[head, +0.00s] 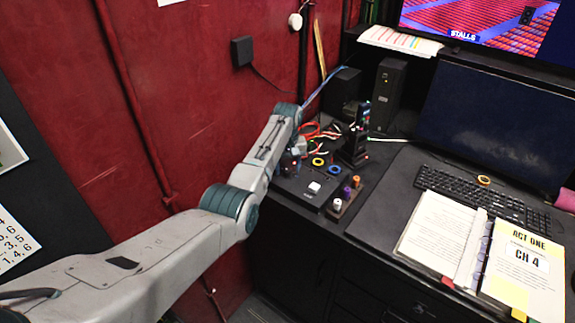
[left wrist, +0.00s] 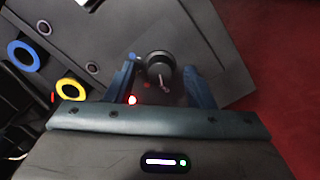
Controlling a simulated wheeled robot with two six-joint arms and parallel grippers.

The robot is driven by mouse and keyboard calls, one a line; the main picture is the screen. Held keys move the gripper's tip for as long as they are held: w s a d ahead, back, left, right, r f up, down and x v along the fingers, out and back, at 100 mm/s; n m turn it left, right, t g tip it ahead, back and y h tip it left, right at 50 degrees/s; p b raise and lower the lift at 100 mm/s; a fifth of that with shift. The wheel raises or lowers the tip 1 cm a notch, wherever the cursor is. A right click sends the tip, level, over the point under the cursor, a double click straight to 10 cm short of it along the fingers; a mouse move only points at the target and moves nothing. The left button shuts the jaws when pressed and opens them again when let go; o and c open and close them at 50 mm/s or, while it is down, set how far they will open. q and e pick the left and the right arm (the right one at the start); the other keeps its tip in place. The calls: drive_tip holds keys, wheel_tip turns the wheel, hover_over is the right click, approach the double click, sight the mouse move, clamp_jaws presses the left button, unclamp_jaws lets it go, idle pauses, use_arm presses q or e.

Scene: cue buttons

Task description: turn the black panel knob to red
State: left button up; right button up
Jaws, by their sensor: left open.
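The black panel knob (left wrist: 160,66) stands on the dark panel (left wrist: 105,30) in the left wrist view. A pale pointer mark on it faces the lower edge of that view. My left gripper (left wrist: 160,85) is open, with one blue finger on each side of the knob; I cannot tell whether they touch it. A small blue mark (left wrist: 131,56) sits beside the knob, and a bright red dot (left wrist: 132,99) shows by the left finger. In the head view my left gripper (head: 290,162) is over the panel's left end and hides the knob. My right gripper is not in view.
The panel also carries a yellow ring (head: 318,161), a blue ring (head: 334,170) and a white button (head: 314,187). A small block with several coloured knobs (head: 346,193) stands beside it. Red and white cables (head: 312,130) lie behind. The red wall (head: 215,90) is close on the left.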

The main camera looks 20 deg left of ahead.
use_arm(q)
drive_tip(key=shift+s, duration=0.1)
drive_tip(key=shift+f, duration=0.1)
drive_tip(key=shift+c, duration=1.2)
drive_tip(key=c, duration=0.7)
drive_tip(key=shift+c, duration=0.2)
drive_tip(key=shift+m, duration=0.5)
drive_tip(key=m+p, duration=0.2)
drive_tip(key=m, duration=0.2)
drive_tip(key=shift+w+m+p, duration=0.2)
drive_tip(key=shift+m+p, duration=0.2)
drive_tip(key=shift+m, duration=0.9)
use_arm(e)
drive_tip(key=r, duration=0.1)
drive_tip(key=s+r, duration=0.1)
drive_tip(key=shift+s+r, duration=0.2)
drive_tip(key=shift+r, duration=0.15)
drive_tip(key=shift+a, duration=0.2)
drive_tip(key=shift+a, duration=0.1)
